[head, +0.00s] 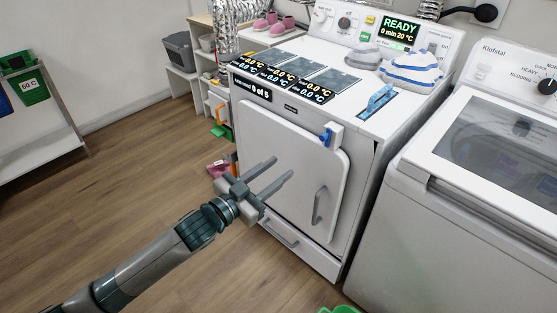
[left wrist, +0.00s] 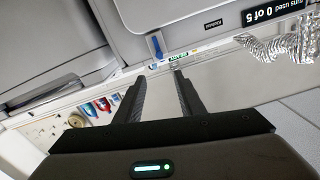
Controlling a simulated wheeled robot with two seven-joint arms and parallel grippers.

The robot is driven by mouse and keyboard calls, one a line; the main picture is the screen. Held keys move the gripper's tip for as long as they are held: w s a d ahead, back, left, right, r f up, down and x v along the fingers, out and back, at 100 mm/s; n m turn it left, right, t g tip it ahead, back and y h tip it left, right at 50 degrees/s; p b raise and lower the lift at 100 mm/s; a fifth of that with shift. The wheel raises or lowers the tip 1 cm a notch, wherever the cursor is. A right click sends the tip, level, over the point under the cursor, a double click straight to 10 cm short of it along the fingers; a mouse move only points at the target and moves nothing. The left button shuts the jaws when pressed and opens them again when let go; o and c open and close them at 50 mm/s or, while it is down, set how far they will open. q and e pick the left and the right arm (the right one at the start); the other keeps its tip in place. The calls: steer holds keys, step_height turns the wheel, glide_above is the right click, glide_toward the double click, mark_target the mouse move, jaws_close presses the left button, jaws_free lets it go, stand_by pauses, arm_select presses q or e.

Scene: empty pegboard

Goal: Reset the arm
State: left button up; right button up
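My left gripper (head: 282,166) reaches in from the lower left in the head view, in front of the white dryer (head: 265,128). Its two grey fingers point up and right, apart, with nothing between them. The left wrist view also shows the left gripper (left wrist: 158,76) open and empty, its dark fingers spread. I cannot tell whether the fingertips touch the dryer's door (head: 300,150), which looks shut. My right gripper is not in view.
A white washer (head: 400,230) stands right of the dryer. A green item (head: 339,309) shows at the bottom edge. Shelving stands behind and far left. The wooden floor (head: 110,180) at left is clear.

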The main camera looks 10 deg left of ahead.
arm_select(q)
steer(key=s+a+f+n+g+y, duration=0.1)
steer(key=s+a+f+n+y, duration=0.15)
steer(key=f, duration=0.85)
steer(key=s+a+f+n+g+y, duration=0.1)
steer(key=s+a+f+y, duration=0.15)
steer(key=f, duration=0.95)
steer(key=s+a+f+n+g+y, duration=0.1)
steer(key=s+a+f+g, duration=0.15)
steer(key=f, duration=0.85)
steer(key=s+f+n+g+y, duration=0.2)
steer(key=s+f+g, duration=0.3)
steer(key=s+f, duration=1.8)
steer(key=s, duration=0.4)
steer(key=shift+s+a+f+y, duration=0.25)
steer(key=shift+a+f+y, duration=0.05)
steer(key=shift+a, duration=0.1)
steer(key=shift+c, duration=0.5)
